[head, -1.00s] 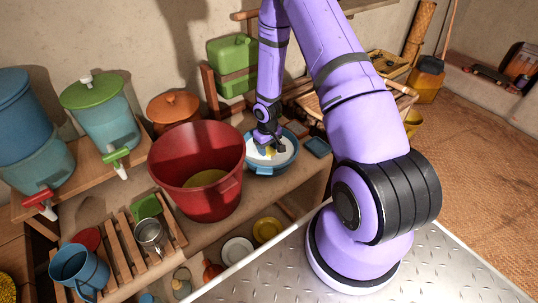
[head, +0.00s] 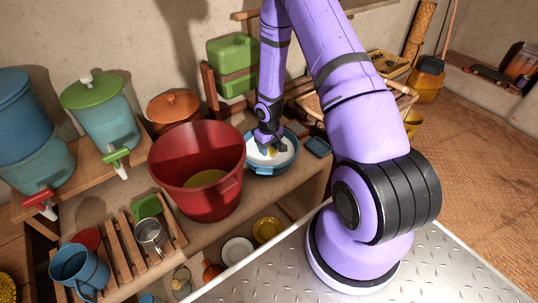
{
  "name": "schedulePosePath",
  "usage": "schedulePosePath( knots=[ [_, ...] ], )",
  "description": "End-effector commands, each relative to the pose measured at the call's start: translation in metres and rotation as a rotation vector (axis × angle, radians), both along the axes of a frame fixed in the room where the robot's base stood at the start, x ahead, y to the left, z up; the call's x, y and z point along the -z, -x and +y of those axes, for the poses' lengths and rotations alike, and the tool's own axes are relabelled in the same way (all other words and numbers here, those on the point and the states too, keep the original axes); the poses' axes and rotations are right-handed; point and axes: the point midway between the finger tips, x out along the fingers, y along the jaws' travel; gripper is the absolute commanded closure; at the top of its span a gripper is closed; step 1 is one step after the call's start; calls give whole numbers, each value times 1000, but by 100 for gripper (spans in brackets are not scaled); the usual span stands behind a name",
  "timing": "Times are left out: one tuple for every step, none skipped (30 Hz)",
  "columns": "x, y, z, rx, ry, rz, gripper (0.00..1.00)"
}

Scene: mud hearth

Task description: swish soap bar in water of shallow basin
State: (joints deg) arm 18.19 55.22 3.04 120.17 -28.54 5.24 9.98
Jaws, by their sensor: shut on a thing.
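The shallow basin (head: 270,172) is blue outside with a pale inside, and stands on the mud ledge right of a big red bucket. My gripper (head: 274,150) points down inside the basin's rim. It is shut on a small yellow thing, the soap bar (head: 270,152), of which only a bit shows between the fingers. The rest of the bar is hidden by the gripper. I cannot tell how deep the bar sits in the water.
The tall red bucket (head: 197,185) stands close to the basin's left. A small blue dish (head: 317,147) lies to its right. A green container (head: 232,64) stands behind. A slatted rack (head: 128,240) with a metal mug (head: 150,236) is at the lower left.

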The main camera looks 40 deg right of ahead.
Motion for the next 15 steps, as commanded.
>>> schedulePosePath(
  knots=[
    [0, -2, 7, -2, 0, 0, 77],
    [0, -3, 10, -2, 0, 0, 77],
    [0, -4, 14, -2, 0, 0, 77],
    [0, -5, 17, -2, 0, 0, 77],
    [0, -6, 20, -2, 0, 0, 77],
    [0, -7, 23, -1, 0, 0, 77],
    [0, -7, 25, 0, 0, 0, 77],
    [0, -8, 26, 1, 0, 0, 77],
    [0, -8, 27, 1, 0, 0, 77],
    [0, -8, 28, 2, 0, 0, 77],
    [0, -8, 28, 2, 0, 0, 77],
    [0, -8, 29, 2, 0, 0, 77],
    [0, -8, 28, 2, 0, 0, 77],
    [0, -8, 28, 2, 0, 0, 77],
    [0, -8, 28, 2, 0, 0, 77]
  ],
)
